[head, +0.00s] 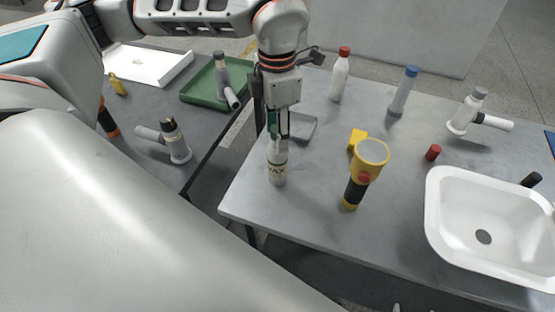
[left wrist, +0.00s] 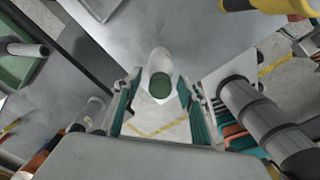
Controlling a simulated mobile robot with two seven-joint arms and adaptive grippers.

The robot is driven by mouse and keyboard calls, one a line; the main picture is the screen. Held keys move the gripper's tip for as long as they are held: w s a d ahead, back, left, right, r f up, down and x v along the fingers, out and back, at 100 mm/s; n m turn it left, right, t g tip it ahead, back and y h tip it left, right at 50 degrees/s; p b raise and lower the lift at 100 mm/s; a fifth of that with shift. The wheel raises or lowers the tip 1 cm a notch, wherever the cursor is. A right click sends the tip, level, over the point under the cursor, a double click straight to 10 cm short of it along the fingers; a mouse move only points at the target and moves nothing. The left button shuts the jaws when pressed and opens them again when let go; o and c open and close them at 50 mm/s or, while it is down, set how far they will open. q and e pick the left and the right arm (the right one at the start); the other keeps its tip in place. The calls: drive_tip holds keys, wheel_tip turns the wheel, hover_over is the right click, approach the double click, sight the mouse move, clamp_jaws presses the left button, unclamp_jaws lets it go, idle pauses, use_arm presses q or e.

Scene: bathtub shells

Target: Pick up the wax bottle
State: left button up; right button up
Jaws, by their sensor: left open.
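The wax bottle (head: 277,168) stands upright near the left edge of the right-hand table. It is pale, with dark lettering on its label. In the left wrist view the bottle (left wrist: 160,62) shows from above, with a green cap facing the camera. My left gripper (head: 278,140) is directly above the bottle, pointing down. In the left wrist view its fingers are open, one on each side of the bottle's top, with gaps visible.
A yellow flashlight (head: 371,155) stands right of the bottle. A grey tray (head: 302,128) lies just behind it. Farther right are a red-capped bottle (head: 340,78), a blue-capped bottle (head: 404,92) and a white basin (head: 440,215). A gap separates the left table (head: 150,105).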

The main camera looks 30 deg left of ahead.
use_arm(q)
drive_tip(key=shift+c, duration=0.4)
clamp_jaws()
drive_tip(key=shift+r, duration=0.2)
